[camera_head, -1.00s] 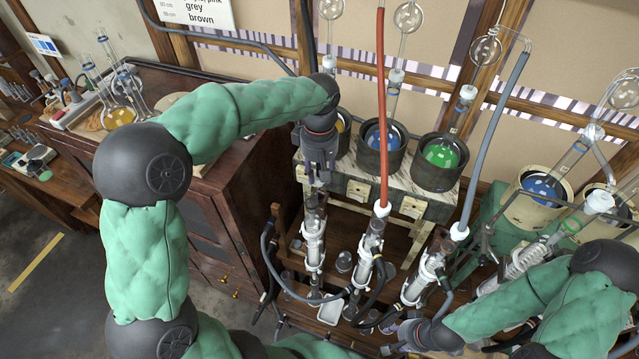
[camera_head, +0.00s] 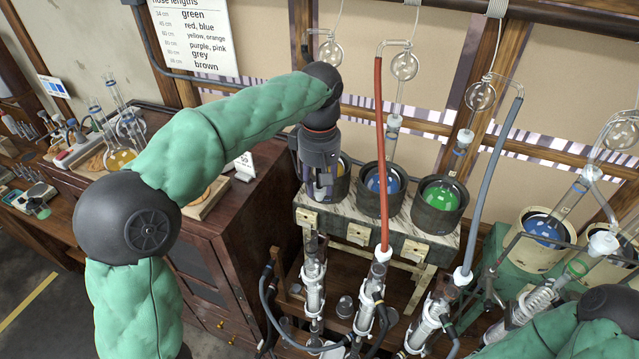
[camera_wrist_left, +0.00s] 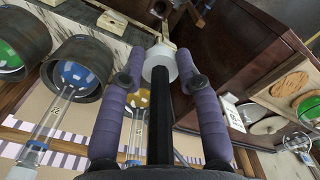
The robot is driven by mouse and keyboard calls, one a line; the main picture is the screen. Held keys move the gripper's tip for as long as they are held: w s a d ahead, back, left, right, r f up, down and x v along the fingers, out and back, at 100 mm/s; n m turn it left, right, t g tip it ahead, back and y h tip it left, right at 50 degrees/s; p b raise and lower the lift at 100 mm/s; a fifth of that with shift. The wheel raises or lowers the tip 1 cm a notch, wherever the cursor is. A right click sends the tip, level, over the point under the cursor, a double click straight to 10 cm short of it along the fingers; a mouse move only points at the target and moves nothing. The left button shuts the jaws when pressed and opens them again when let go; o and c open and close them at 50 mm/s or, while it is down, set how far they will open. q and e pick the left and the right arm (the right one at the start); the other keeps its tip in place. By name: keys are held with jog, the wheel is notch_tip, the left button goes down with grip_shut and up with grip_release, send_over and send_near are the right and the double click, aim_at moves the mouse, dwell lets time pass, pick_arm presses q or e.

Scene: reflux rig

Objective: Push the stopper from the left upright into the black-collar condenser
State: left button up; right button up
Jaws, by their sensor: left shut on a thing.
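My left gripper (camera_head: 320,194) points down, just above the leftmost condenser (camera_head: 313,285) in the head view. In the left wrist view its two purple fingers (camera_wrist_left: 160,75) are closed around a pale stopper (camera_wrist_left: 160,66) on a black hose. The hose (camera_wrist_left: 161,125) runs between the fingers. The leftmost condenser stands upright with a dark top, and a gap shows between it and the fingertips. I cannot clearly tell its collar colour. My right gripper is out of frame; only its green arm shows at the lower right.
A red hose (camera_head: 379,150) with a white stopper meets the middle condenser (camera_head: 371,300). A grey hose (camera_head: 497,180) ends in a white stopper at the right condenser (camera_head: 428,325). Heaters with blue (camera_head: 380,184) and green (camera_head: 441,195) flasks stand behind. A wooden cabinet (camera_head: 215,235) is on the left.

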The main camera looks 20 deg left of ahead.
pick_arm(q)
jog(key=shift+r, duration=0.15)
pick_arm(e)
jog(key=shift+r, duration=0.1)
pick_arm(q)
jog(key=shift+r+p, duration=1.65)
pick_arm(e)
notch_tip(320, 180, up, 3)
